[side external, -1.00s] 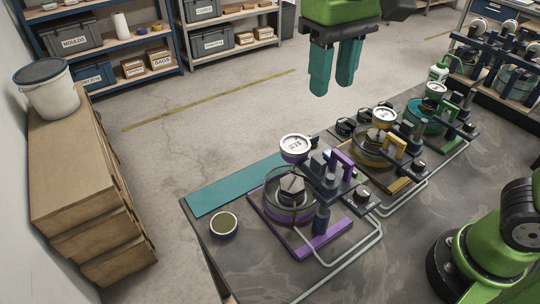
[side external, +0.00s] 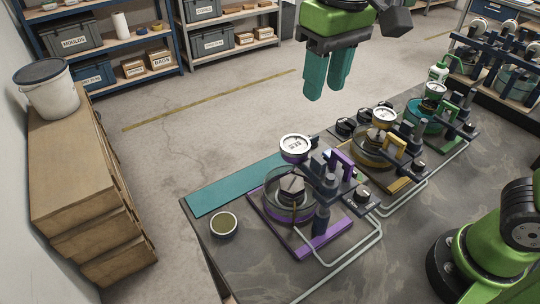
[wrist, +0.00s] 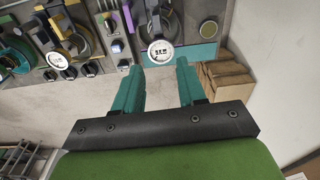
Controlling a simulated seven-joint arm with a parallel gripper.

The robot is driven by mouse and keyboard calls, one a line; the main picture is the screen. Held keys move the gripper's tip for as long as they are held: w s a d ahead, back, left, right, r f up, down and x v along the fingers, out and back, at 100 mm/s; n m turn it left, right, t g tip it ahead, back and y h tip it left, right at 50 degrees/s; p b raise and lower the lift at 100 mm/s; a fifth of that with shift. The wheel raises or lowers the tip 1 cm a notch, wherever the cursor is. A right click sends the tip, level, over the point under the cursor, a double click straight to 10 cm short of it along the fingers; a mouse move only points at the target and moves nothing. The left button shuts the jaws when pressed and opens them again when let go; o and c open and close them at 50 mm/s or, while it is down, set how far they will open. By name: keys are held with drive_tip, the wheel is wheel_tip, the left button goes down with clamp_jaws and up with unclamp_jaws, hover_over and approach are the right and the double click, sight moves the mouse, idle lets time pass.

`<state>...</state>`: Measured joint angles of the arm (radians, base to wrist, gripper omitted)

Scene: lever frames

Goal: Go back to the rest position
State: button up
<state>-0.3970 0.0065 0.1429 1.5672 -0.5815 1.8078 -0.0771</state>
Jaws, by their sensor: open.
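My gripper (side external: 328,84) hangs high above the table's far edge, its teal fingers pointing down. It is open and empty, with a gap between the fingers in the wrist view (wrist: 158,80). Below it on the dark table (side external: 265,265) stand several lever frames in a row. The purple frame (side external: 318,236) is closest to the side camera, the yellow frame (side external: 397,146) is in the middle, and the green frame (side external: 461,133) is farthest. Each has a round white dial. My gripper touches none of them.
Shelves (side external: 110,45) line the back. The floor under my gripper is clear.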

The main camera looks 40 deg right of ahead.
drive_tip(key=s+d+f+m+t+y, duration=0.1)
drive_tip(key=s+d+f+m+t, duration=0.1)
drive_tip(key=d, duration=0.5)
drive_tip(key=s+d+f+m+t, duration=0.2)
drive_tip(key=s+d+f+t, duration=0.2)
drive_tip(key=d, duration=0.3)
drive_tip(key=shift+s+d+f+m+y, duration=0.35)
drive_tip(key=shift+s+f+y, duration=0.1)
drive_tip(key=shift+f, duration=0.45)
